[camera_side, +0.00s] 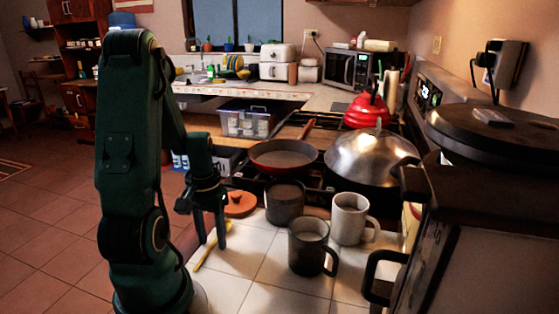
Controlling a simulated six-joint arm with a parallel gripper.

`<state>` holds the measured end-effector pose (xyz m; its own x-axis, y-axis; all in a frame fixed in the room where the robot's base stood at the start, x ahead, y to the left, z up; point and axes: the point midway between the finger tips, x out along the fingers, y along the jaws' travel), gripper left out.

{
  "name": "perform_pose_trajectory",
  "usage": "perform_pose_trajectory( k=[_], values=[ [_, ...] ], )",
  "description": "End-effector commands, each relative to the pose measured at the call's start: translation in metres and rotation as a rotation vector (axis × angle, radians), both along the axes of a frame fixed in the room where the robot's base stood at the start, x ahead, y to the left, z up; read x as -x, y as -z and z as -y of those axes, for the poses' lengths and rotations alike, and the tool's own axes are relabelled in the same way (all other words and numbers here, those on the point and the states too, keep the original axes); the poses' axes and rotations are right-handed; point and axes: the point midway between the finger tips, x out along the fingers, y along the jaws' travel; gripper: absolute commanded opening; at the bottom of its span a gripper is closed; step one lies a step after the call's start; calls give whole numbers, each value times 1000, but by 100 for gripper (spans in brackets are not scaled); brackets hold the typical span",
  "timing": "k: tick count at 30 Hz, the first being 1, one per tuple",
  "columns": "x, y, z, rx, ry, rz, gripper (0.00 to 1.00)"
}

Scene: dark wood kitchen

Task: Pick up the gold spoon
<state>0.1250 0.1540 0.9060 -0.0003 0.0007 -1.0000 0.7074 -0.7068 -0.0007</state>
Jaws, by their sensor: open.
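The gold spoon (204,257) lies on the white tiled counter (258,294), close to its left edge. It is thin and slants up to the right, and its upper end passes behind my gripper's fingers. My gripper (212,246) points down over the spoon with its two fingers apart, one on each side of the spoon's line. The fingertips are at or just above the counter; I cannot tell whether they touch the spoon.
A dark mug (307,250), a light mug (349,219) and a dark pot (285,205) stand right of my gripper. An orange-brown lid (239,204) lies behind it. A red pan (283,157) and a domed silver lid (370,158) sit on the stove.

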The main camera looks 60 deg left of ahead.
Motion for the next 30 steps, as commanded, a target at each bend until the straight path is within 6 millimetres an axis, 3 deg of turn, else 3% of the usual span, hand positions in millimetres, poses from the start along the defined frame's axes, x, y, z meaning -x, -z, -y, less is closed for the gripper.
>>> perform_pose_trajectory(
  k=[1, 2, 5, 20, 26, 30],
  values=[
    [0, 1, 0, 1, 0, -1, 46],
    [0, 1, 0, 0, 0, 0, 38],
    [0, 1, 0, 0, 0, 0, 0],
    [0, -3, 0, -1, 0, 1, 0],
    [-1, -22, -1, -6, 0, 3, 0],
    [-1, -47, -2, -10, 0, 6, 0]
  ],
)
